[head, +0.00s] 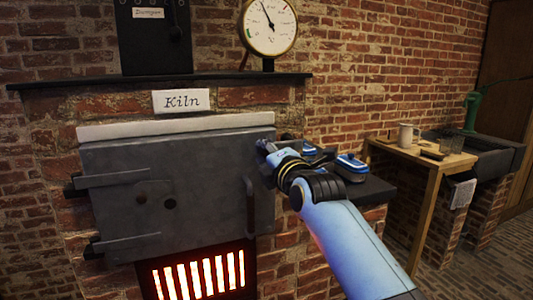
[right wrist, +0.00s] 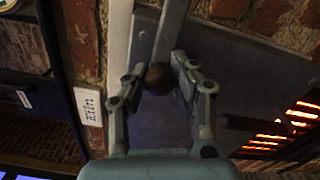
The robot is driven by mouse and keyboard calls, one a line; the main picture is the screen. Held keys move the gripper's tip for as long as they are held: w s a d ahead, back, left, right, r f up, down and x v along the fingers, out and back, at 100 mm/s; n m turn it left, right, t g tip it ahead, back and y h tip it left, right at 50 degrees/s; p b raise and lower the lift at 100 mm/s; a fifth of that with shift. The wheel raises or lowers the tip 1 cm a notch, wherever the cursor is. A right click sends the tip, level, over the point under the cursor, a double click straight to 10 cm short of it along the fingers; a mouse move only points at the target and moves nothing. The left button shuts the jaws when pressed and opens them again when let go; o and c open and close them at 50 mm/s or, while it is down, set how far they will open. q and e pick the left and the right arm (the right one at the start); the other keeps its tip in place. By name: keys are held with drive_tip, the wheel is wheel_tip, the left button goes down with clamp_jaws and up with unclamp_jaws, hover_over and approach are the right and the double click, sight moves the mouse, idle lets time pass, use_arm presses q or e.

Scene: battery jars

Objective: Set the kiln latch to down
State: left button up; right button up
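The kiln door (head: 180,190) is a grey metal slab, closed under a "Kiln" sign (head: 181,100). My right gripper (head: 262,146) is at the door's upper right corner, where it covers the latch in the head view. In the right wrist view, the latch's round brown knob (right wrist: 159,77) sits between the two fingertips of my right gripper (right wrist: 158,78), which close on it from both sides. A pale bar (right wrist: 143,35) shows beyond the knob. I cannot tell the latch's angle. My left gripper is not in view.
A vertical door handle (head: 250,205) stands below the gripper. Glowing grate bars (head: 200,277) are under the door. Blue-topped containers (head: 351,163) sit on a dark ledge to the right. A wooden table (head: 425,165) with a mug (head: 408,135) stands further right.

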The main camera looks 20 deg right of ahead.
drive_tip(key=o, duration=0.5)
drive_tip(key=shift+w, duration=0.15)
drive_tip(key=s, duration=1.2)
drive_tip(key=shift+d, duration=0.2)
